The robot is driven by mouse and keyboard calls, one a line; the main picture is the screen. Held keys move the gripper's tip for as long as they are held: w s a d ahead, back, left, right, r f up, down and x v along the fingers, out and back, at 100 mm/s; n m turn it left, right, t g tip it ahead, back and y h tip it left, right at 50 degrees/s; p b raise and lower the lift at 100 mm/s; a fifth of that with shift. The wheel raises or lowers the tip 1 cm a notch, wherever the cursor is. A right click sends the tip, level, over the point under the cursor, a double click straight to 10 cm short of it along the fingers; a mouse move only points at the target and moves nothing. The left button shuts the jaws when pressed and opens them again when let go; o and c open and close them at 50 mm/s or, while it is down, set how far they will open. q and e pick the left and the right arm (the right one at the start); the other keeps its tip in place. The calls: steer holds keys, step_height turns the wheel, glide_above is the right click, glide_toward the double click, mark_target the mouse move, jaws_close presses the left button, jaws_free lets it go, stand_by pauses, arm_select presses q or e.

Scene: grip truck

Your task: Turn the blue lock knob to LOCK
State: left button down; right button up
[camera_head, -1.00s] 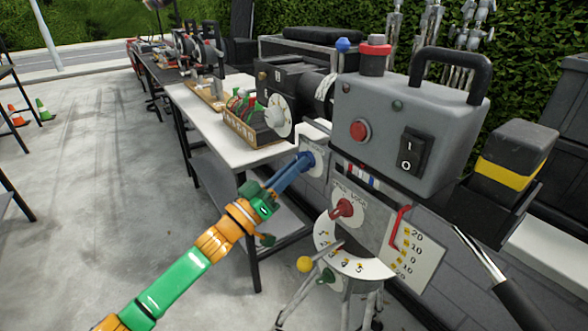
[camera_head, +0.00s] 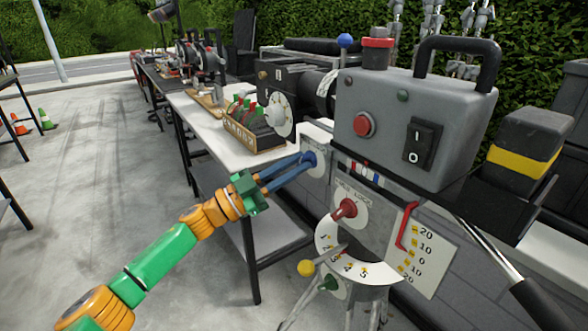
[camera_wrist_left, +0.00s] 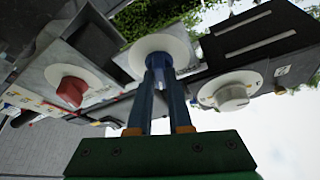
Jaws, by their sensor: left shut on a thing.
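The blue lock knob (camera_head: 309,159) sits on a pale round plate on the left side of the grey camera-like device (camera_head: 411,128). My left gripper (camera_head: 296,164) reaches it from the left, with its long blue fingers shut on the knob. In the left wrist view the two fingers run up to the blue knob (camera_wrist_left: 158,62) in front of its white disc (camera_wrist_left: 160,47). The fingertips hide much of the knob, and I cannot read its plate or tell which way it points. My right gripper is not in view.
A red knob (camera_head: 345,209) sits below right of the blue one, above a white numbered dial (camera_head: 350,262) with a yellow-ball lever (camera_head: 306,268). A white table (camera_head: 220,130) with gear stands behind. Open concrete floor lies to the left.

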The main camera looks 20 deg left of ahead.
arm_select(q)
steer(key=shift+m+g, duration=0.4)
steer(key=shift+m, duration=0.5)
steer(key=c, duration=0.8)
jaws_free()
steer(key=shift+w, duration=0.1)
steer(key=shift+c, duration=0.2)
steer(key=b+v, duration=0.2)
steer(key=v, duration=0.5)
steer(key=shift+f, duration=0.15)
